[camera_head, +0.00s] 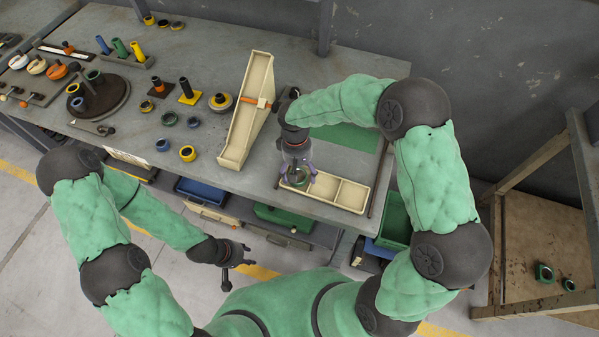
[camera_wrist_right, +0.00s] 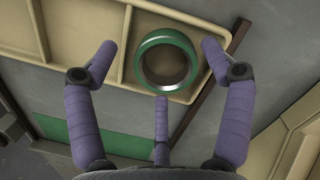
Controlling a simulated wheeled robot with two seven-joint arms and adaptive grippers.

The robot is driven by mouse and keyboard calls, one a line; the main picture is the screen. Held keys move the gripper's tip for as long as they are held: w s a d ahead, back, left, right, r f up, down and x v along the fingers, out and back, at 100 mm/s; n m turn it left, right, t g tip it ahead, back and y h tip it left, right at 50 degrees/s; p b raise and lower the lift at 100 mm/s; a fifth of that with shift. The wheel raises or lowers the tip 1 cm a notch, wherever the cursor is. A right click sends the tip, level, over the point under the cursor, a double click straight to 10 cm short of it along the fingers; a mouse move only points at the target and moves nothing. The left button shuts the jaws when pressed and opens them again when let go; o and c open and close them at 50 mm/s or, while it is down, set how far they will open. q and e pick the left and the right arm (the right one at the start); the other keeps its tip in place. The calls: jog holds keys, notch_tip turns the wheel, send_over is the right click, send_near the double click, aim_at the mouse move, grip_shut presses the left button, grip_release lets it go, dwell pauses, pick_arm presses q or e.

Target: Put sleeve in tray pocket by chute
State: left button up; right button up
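The green sleeve (camera_head: 300,180) is a short ring in the left end pocket of the cream tray (camera_head: 351,197), the pocket by the chute (camera_head: 236,133). In the right wrist view the sleeve (camera_wrist_right: 146,63) appears to lie flat inside the tray (camera_wrist_right: 85,30), its bore facing up. My right gripper (camera_head: 298,180) is above this pocket. In the right wrist view its three purple fingers (camera_wrist_right: 160,65) are spread around the sleeve with gaps, touching nothing that I can see. My left gripper (camera_head: 243,255) hangs empty in front of the bench, fingers apart.
The sloped chute stands left of the tray, close to my right gripper. Several rings, posts and a round dark fixture (camera_head: 112,99) occupy the bench's left side. A green mat (camera_head: 352,137) lies behind the tray. Bins (camera_head: 283,218) sit below the bench.

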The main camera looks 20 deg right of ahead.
notch_tip(320, 180, up, 12)
jog(key=w+p, duration=0.1)
jog(key=p, duration=0.1)
jog(key=shift+w+a, duration=0.15)
jog(key=shift+w, duration=0.2)
